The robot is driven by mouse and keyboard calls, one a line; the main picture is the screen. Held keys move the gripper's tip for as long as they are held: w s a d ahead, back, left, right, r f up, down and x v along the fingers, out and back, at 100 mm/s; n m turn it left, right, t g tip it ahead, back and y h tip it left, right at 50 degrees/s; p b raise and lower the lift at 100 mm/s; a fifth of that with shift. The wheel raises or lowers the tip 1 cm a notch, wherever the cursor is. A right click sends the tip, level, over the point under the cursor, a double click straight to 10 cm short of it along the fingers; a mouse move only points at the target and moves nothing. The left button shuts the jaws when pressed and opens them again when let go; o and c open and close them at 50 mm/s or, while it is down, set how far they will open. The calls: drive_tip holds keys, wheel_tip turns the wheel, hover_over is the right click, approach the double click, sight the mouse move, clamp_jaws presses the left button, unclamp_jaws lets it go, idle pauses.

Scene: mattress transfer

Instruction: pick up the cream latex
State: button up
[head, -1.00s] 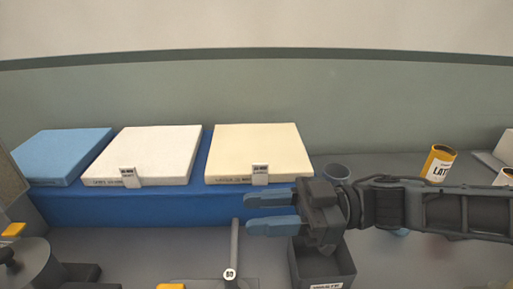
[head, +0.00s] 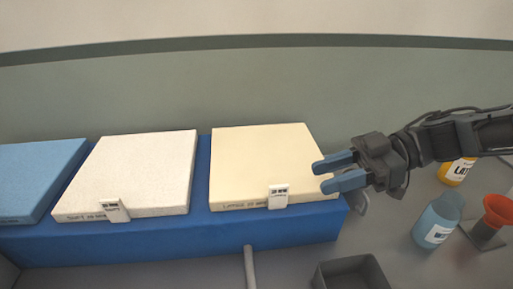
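The cream latex (head: 262,160) is a pale yellow slab lying flat on the blue platform, with a small white tag on its front edge. It is the rightmost of the slabs there. My gripper (head: 327,173) is at the slab's right edge in the picture, its two blue fingers pointing left and apart with nothing seen between them. The fingertips overlap the slab's right edge in this view; I cannot tell whether they touch it or how high above it they are.
A white slab (head: 137,172) and a blue slab (head: 35,180) lie to the left on the blue platform (head: 190,240). A dark open bin (head: 352,277) stands in front.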

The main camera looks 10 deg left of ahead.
sight(284, 185)
drive_tip(key=shift+w+a, duration=0.1)
drive_tip(key=shift+a, duration=0.25)
drive_tip(key=p+x, duration=0.1)
drive_tip(key=x, duration=0.2)
drive_tip(key=p+x, duration=0.1)
drive_tip(key=x, duration=0.2)
drive_tip(key=shift+w+a+r, duration=0.1)
drive_tip(key=shift+r, duration=0.15)
drive_tip(key=shift+a+f, duration=0.3)
drive_tip(key=shift+a, duration=0.3)
drive_tip(key=shift+c, duration=0.2)
clamp_jaws()
